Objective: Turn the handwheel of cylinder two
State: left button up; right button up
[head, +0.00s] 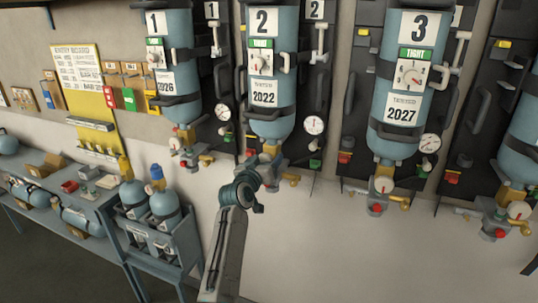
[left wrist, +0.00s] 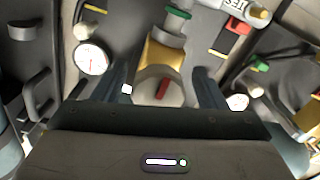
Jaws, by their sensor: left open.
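Cylinder two (head: 272,70) is a blue upright cylinder on a dark wall panel, with a large "2", a green "TIGHT" label and a 2022 tag. My left gripper (head: 268,162) is at its lower end and covers most of the valve there in the head view. In the left wrist view, the open fingers of the left gripper (left wrist: 166,84) stand on either side of a pale handwheel (left wrist: 152,92) with a red bar, in front of a brass valve body (left wrist: 163,58). Gaps show between wheel and fingers; I cannot tell how deep the wheel sits between them. My right gripper is not in view.
Cylinder one (head: 178,60) stands to the left and cylinder three (head: 402,80) to the right, each with its own valve. A pressure gauge (head: 314,124) hangs beside cylinder two; a gauge (left wrist: 91,58) also shows in the wrist view. A bench with small cylinders (head: 165,205) is lower left.

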pick_arm(q)
jog(key=shift+s+r, duration=0.1)
jog(key=shift+s+a+r, duration=0.2)
jog(key=shift+s+r, duration=0.05)
jog(key=shift+s, duration=0.2)
jog(key=c, duration=1)
jog(key=shift+f+b, duration=0.1)
jog(key=shift+b, duration=0.2)
jog(key=shift+m+b, duration=0.3)
jog(key=m+b, duration=0.4)
jog(key=b, duration=0.1)
jog(key=shift+d+f+b, duration=0.1)
jog(key=shift+b, duration=0.25)
jog(key=shift+m+b, duration=1)
jog(key=shift+b, duration=0.05)
jog(key=shift+r, duration=0.2)
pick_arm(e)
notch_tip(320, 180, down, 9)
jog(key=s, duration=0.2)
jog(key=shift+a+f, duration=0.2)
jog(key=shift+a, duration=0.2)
pick_arm(q)
jog(key=shift+m, duration=0.3)
